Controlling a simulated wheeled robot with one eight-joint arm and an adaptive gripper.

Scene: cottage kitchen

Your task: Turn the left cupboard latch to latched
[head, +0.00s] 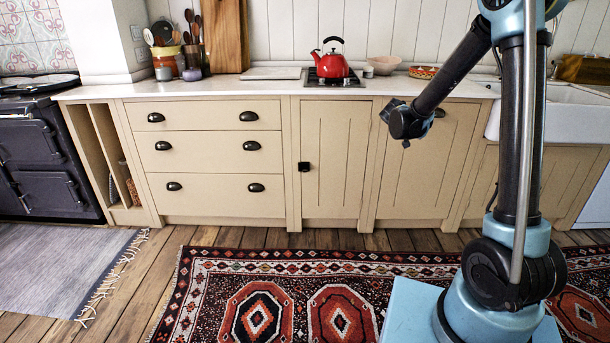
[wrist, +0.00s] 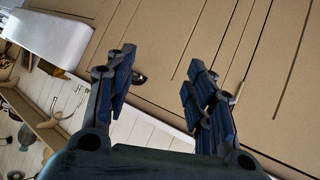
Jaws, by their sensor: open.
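The left cupboard door (head: 335,160) is cream with vertical grooves and stands closed in the head view. Its latch (head: 304,166) is a small black block at the door's left edge; its exact turn is too small to tell. My gripper (head: 393,112) is up and to the right of this latch, near the top of the right cupboard door (head: 425,165). The wrist view shows my gripper (wrist: 163,82) with its two blue-black fingers spread and nothing between them. The left latch cannot be made out in the wrist view.
Drawers with dark cup pulls (head: 252,146) are left of the cupboard. A red kettle (head: 331,64) stands on the worktop above. A white sink (head: 555,112) is at the right. A patterned rug (head: 260,265) covers the floor in front. Space before the left door is clear.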

